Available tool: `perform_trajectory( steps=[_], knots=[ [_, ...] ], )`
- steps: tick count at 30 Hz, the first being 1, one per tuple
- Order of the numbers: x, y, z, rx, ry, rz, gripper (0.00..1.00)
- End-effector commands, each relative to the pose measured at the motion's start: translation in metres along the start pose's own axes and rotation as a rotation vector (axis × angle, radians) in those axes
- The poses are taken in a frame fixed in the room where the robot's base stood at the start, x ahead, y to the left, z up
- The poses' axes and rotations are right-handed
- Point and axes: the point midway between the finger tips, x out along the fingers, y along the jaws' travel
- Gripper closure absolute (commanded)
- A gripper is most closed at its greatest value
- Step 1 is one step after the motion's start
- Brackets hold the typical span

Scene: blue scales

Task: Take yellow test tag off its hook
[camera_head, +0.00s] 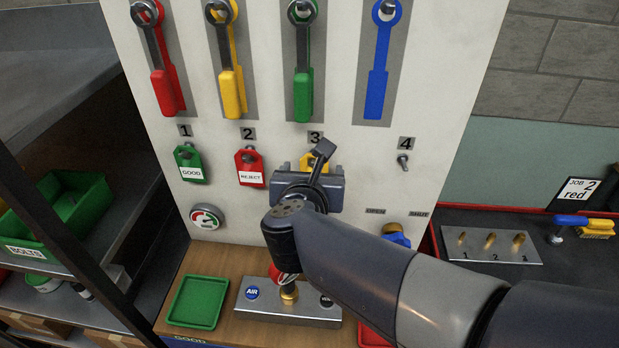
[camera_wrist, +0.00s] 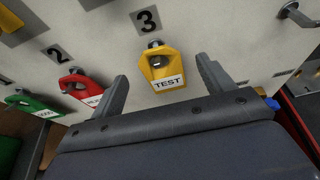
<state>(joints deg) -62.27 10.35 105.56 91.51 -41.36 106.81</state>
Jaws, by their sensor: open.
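The yellow test tag (camera_wrist: 163,70) hangs on its hook under the number 3 plate in the wrist view, its white label reading TEST. In the head view only parts of the yellow tag (camera_head: 334,168) show behind my gripper. My gripper (camera_wrist: 160,85) is open, with one finger on each side of the tag in the wrist view. The fingers look apart from the tag; how far the tag lies from them in depth I cannot tell. My gripper (camera_head: 322,157) covers much of the tag in the head view.
The green GOOD tag (camera_head: 189,165) and red REJECT tag (camera_head: 250,168) hang to the left. An empty hook (camera_head: 403,161) is under number 4, to the right. A gauge (camera_head: 207,217) and a green tray (camera_head: 198,302) are lower left.

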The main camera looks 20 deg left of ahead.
Motion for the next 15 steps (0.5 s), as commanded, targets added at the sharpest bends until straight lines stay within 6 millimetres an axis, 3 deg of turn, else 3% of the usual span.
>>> perform_trajectory(
  steps=[6, 15],
  knots=[
    [0.021, 0.0, 0.0, -0.001, 0.0, 0.0, 0.24],
    [0.025, 0.0, 0.0, -0.001, -0.001, 0.001, 0.24]
  ],
)
